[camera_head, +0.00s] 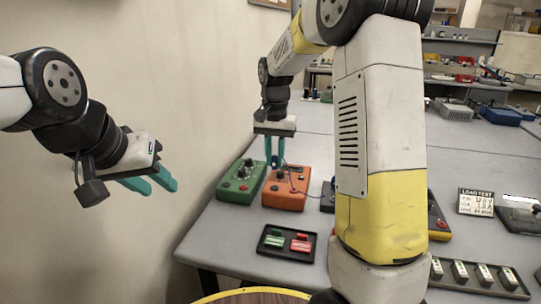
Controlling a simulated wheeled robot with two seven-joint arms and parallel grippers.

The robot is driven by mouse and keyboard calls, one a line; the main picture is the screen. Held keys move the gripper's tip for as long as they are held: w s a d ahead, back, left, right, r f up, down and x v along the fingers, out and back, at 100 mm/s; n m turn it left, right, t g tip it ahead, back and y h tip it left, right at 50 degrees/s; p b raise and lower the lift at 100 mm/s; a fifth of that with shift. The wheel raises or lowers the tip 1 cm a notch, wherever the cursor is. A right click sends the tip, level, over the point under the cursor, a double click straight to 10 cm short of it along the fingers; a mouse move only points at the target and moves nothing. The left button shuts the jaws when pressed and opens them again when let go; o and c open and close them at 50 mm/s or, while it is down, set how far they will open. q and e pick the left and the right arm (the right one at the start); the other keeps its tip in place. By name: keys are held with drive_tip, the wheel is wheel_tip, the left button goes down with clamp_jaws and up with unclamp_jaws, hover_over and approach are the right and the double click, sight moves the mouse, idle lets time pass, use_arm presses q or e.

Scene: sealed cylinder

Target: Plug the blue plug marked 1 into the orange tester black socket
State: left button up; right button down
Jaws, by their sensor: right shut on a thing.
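The orange tester (286,194) stands on the grey table beside a green tester (240,182). My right gripper (274,162) points down over the far part of the orange tester. It is shut on the blue plug (279,164), which is small and mostly hidden by the fingers. A thin dark cable runs from near the plug down to the right. I cannot make out the number on the plug, the black socket, or whether plug and socket touch. My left gripper (160,184) is open and empty, in the air left of the table.
A black tray (265,246) with a green plug (274,239) and a red plug (301,244) lies in front of the testers. My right arm hides the table's middle. At right are a load test sign (476,202) and a dark rack (447,282). A wall stands at left.

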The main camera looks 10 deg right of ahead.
sight(275, 168)
drive_tip(key=shift+f, duration=0.1)
drive_tip(key=shift+f, duration=2.85)
drive_tip(key=shift+f, duration=0.25)
drive_tip(key=c, duration=1.2)
unclamp_jaws()
wheel_tip(275, 168, up, 7)
drive_tip(key=shift+r, duration=0.35)
